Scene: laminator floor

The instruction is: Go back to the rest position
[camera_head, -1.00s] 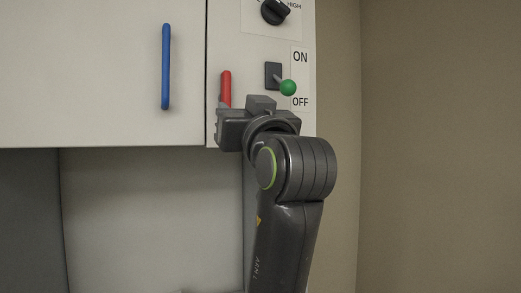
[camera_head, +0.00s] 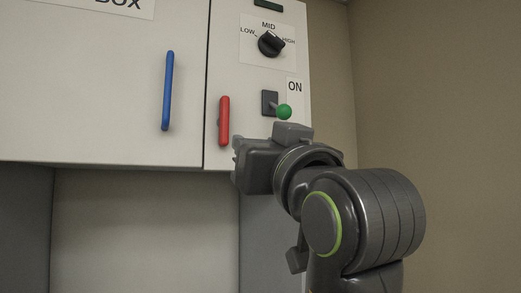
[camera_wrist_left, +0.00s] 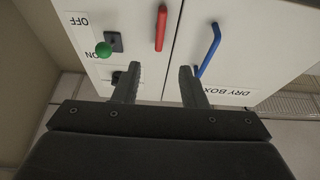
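My left gripper (camera_head: 238,160) shows in the head view just below and right of the red handle (camera_head: 224,120). In the left wrist view its two fingers (camera_wrist_left: 160,70) are spread apart with nothing between them, so it is open and empty. The wrist picture is upside down; the red handle (camera_wrist_left: 161,27) and blue handle (camera_wrist_left: 208,50) lie beyond the fingers, apart from them. The arm appears bent in the lower right of the head view. My right gripper is in neither view.
The white DRY BOX door (camera_head: 90,90) carries the blue handle (camera_head: 168,90). The panel on its right has a black dial (camera_head: 271,43) and a green-tipped switch (camera_head: 283,112) close above my wrist. A beige wall (camera_head: 430,90) stands at right. The recess below the door looks clear.

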